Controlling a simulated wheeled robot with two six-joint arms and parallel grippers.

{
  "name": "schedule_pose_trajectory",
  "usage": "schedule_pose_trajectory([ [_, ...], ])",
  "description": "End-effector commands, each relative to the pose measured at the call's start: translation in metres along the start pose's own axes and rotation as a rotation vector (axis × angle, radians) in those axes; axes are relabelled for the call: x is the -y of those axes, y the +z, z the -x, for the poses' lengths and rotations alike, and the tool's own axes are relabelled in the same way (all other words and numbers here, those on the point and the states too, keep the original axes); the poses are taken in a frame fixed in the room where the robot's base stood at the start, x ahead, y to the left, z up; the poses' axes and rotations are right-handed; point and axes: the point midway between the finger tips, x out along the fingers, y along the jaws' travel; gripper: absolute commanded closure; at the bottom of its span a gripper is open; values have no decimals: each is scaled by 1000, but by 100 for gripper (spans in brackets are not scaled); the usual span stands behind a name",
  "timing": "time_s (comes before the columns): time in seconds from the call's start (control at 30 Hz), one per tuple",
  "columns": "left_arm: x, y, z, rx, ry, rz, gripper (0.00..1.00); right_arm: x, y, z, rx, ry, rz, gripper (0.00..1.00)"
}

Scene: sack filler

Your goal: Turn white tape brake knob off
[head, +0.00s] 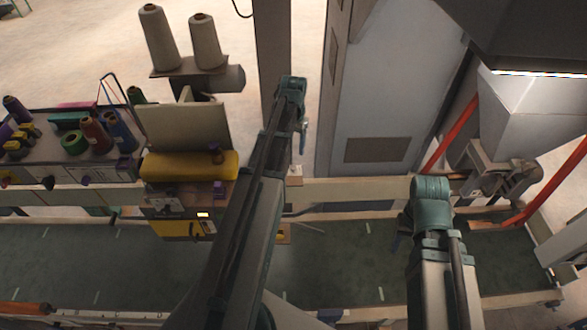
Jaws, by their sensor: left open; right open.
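I cannot pick out the white tape brake knob for certain. Small dark and purple knobs sit along the pale rail at the left, one dark knob (48,183) among them. My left gripper (302,146) is open, small and partly hidden by my arm, right of the sewing head and apart from these knobs. My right gripper (397,242) is open above the green conveyor, mostly hidden by its own wrist.
Two cream thread cones (159,38) stand behind the sewing head. A rack of coloured spools (96,134) is at the left. A grey cabinet (385,90) stands behind my arms, a hopper (525,110) at the right. The green conveyor belt (340,250) looks clear.

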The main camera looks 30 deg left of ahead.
Motion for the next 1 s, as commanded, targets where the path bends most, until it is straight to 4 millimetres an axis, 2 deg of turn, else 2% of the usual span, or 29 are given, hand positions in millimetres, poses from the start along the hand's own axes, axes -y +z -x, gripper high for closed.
schedule_pose_trajectory([
  [0.03,0,0,-15,0,0,0,38,1,-1,-15,0,1,3,50],
  [0.53,0,0,-81,0,0,0,38,7,-6,-81,-3,1,0,50],
  [0.7,0,0,-91,0,0,0,38,8,-6,-91,-3,1,1,50],
  [1.0,0,0,-91,0,0,0,38,8,-6,-90,-3,1,2,50],
])
